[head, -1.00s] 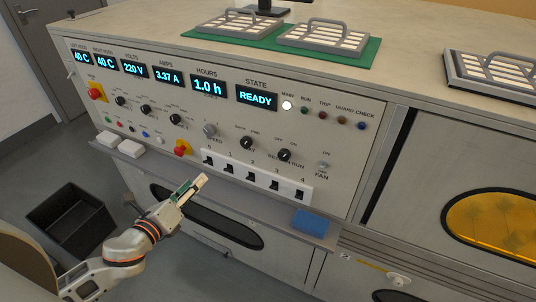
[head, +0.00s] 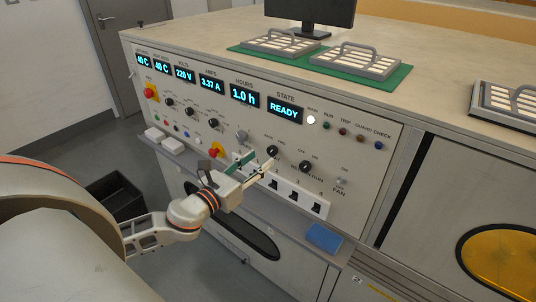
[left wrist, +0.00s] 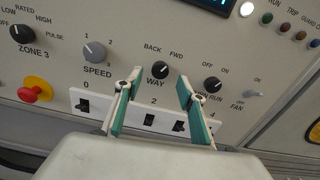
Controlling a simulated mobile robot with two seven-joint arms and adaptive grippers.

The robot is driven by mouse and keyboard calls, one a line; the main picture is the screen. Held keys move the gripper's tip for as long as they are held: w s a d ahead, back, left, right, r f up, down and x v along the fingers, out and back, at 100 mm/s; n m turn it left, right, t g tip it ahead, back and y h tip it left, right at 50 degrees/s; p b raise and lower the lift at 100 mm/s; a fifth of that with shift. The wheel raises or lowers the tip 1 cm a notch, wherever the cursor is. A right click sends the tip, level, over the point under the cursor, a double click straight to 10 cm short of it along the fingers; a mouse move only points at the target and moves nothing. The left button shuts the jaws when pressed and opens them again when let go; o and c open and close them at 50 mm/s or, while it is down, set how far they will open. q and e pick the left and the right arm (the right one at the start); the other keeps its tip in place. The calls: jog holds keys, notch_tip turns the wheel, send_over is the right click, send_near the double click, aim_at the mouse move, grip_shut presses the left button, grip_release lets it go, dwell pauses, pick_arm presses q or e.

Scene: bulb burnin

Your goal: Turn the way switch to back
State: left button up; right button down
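The way switch is a black round knob (head: 272,151) on the front panel. It also shows in the left wrist view (left wrist: 159,71), with BACK printed at its upper left, FWD at its upper right and WAY below. Its exact pointer direction is too small to tell for sure. My left gripper (head: 259,162) is close in front of the panel, just below the knob. In the left wrist view its green-padded fingers (left wrist: 160,77) are open and apart, one on each side of the knob, with nothing held. Contact with the knob cannot be told. My right gripper is out of view.
The speed knob (left wrist: 94,51) is left of the way switch, the run knob (left wrist: 212,84) right. A strip of black rocker switches (left wrist: 149,118) lies below. A red emergency button (left wrist: 35,89) and a blue block (head: 324,237) on the ledge are nearby.

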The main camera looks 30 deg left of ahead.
aim_at(270, 152)
pick_arm(q)
jog(key=shift+w+d, duration=0.15)
jog(key=shift+w, duration=1.05)
jog(key=shift+w+d, duration=0.1)
jog(key=shift+w, duration=1.05)
jog(key=c, duration=1.1)
